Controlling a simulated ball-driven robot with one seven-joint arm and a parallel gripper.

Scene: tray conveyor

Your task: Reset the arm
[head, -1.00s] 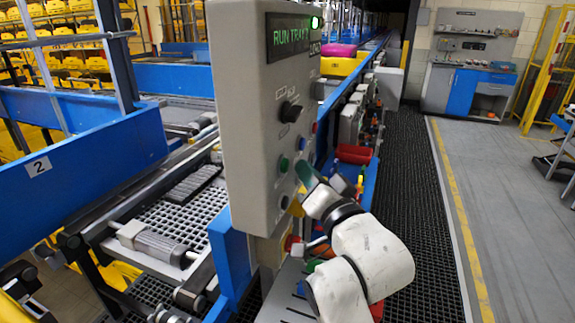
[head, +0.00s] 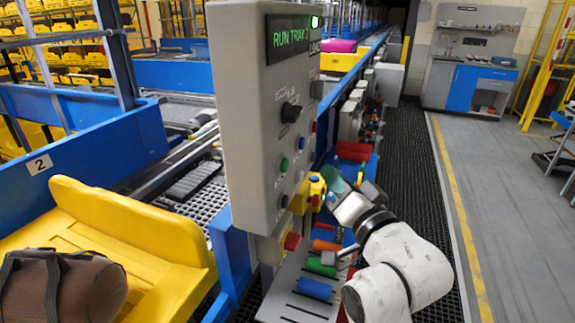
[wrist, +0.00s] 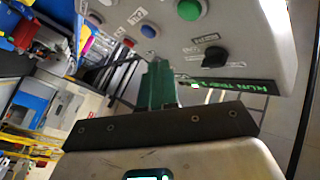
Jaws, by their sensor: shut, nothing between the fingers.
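My white arm reaches up from the lower right in the head view. My gripper (head: 333,180), with green fingertips, is shut and empty, in the air just right of the control box's lower edge. In the wrist view its green fingers (wrist: 159,86) are together, pointing past the box. The grey control box (head: 252,150) shows "RUN TRAY" text on its display (head: 291,38) and has a lit green lamp (head: 315,22). Its face carries a black knob (head: 291,112), a green button (head: 284,164) and more small buttons. The green button (wrist: 189,9) also shows in the wrist view.
A yellow tray (head: 130,225) carrying a brown bag (head: 62,288) is on the conveyor at lower left. A black mat walkway (head: 425,215) runs clear at right.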

